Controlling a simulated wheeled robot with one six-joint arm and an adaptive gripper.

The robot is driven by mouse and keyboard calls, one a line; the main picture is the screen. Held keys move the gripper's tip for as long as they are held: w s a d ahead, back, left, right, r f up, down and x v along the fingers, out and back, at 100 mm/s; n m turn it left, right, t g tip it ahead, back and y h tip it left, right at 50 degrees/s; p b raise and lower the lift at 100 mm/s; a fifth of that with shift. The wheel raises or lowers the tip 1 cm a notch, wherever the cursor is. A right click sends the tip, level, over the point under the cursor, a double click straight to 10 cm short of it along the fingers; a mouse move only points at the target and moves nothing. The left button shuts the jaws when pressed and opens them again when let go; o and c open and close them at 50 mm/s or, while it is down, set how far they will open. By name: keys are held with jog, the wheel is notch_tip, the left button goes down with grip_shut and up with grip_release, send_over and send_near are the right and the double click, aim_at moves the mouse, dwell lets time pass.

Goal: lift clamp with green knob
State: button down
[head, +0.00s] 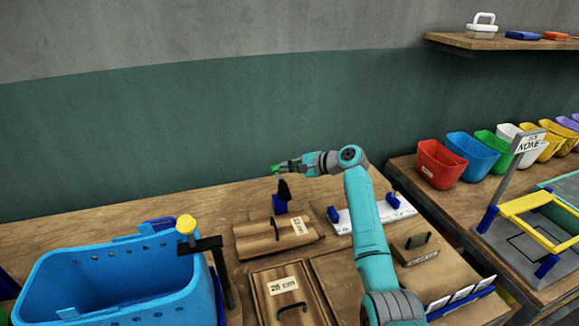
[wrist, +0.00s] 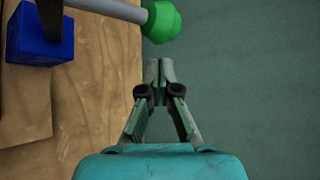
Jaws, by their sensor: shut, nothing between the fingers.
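The clamp's green knob (head: 275,168) shows at the tip of my gripper (head: 282,167) in the head view. Below it are the clamp's dark body (head: 284,191) and blue block (head: 281,205), behind the wooden boards. In the wrist view the green knob (wrist: 162,21) sits on a grey rod (wrist: 105,8), with the blue block (wrist: 36,33) at upper left. My gripper (wrist: 158,66) is shut and empty in the wrist view, its fingertips together. A visible gap lies between the fingertips and the knob in that picture.
A blue basket (head: 115,302) stands at left, beside a black clamp with a yellow knob (head: 187,225). A handled board marked 28 cm (head: 262,293) lies in front. Coloured bins (head: 440,163) and a yellow-framed press (head: 540,203) stand at right.

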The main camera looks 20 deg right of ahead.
jog(key=shift+s+a+r, duration=0.25)
jog(key=shift+s, duration=0.2)
jog(key=shift+s+a+r, duration=0.25)
jog(key=shift+s, duration=0.15)
jog(key=shift+s+a+r+t, duration=0.2)
jog(key=shift+s+r+t, duration=0.1)
jog(key=shift+s, duration=0.2)
